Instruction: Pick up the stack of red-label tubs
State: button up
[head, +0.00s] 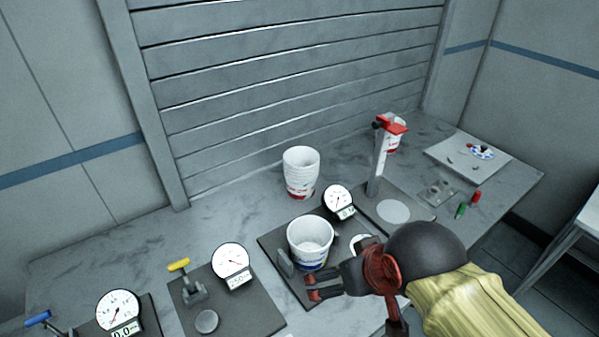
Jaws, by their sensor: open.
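The stack of red-label tubs (300,172) stands upright at the back of the bench, near the slatted wall. It is a nested pile of white tubs with red print showing low on the side. My gripper (318,291) is open, at the front of the bench. It is in front of and to the right of the stack, well apart from it. A white tub with a blue label (310,243) stands on a dark plate just behind my gripper. Whether a finger touches this tub cannot be told.
Dial gauges (338,201) stand near the tubs and along the left. A post with a red clamp (380,155) rises right of the stack. A yellow-handled clamp (190,284) is at the front left. The bench (225,215) left of the stack is clear.

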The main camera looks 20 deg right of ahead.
aim_at(301, 163)
jog(key=l, duration=1.6)
jog(key=i+u, duration=0.05)
